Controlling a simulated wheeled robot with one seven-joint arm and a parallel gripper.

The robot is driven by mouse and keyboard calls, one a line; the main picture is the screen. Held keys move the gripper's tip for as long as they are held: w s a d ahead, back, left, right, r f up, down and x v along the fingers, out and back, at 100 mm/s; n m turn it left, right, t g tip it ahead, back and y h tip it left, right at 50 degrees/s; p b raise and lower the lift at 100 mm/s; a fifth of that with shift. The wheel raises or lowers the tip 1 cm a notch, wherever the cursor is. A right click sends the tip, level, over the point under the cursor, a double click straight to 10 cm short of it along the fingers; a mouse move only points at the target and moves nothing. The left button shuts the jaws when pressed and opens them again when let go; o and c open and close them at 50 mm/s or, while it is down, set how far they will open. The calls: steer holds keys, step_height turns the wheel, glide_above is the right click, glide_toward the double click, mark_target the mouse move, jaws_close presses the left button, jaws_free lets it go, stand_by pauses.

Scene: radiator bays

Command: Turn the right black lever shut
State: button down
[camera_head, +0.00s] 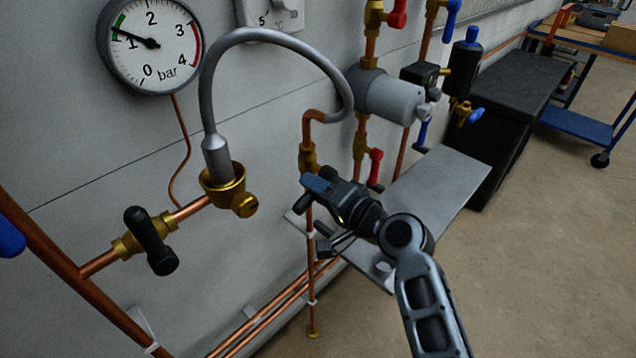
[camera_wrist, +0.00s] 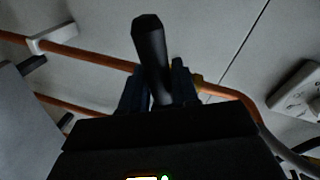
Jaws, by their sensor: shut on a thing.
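The right black lever (camera_wrist: 151,55) stands between my two fingers in the wrist view, its free end sticking out past them. My gripper (camera_wrist: 160,88) is shut on it. In the head view my gripper (camera_head: 322,187) is at the brass valve (camera_head: 307,157) on the upright copper pipe, below the grey hose's right end. Only a dark bit of the right lever (camera_head: 307,201) shows there, beside the fingers; the rest is hidden, so its exact angle is unclear. The left black lever (camera_head: 150,241) sits on the left brass valve, tilted down to the right, untouched.
A grey braided hose (camera_head: 275,38) arches over from the left brass fitting. A pressure gauge (camera_head: 150,44) reads a little above 1 bar. Grey plate (camera_head: 435,195) lies behind my wrist. Red and blue-handled valves stand beyond.

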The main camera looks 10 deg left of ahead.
steer(key=m+p, duration=0.1)
steer(key=r+m+p, duration=0.1)
steer(key=m, duration=0.1)
steer(key=shift+s+r+g+y, duration=0.1)
steer(key=shift+g+y, duration=0.2)
steer(key=shift+g, duration=0.1)
steer(key=shift+m, duration=0.3)
steer(key=c, duration=1)
jaws_free()
steer(key=shift+v, duration=3.9)
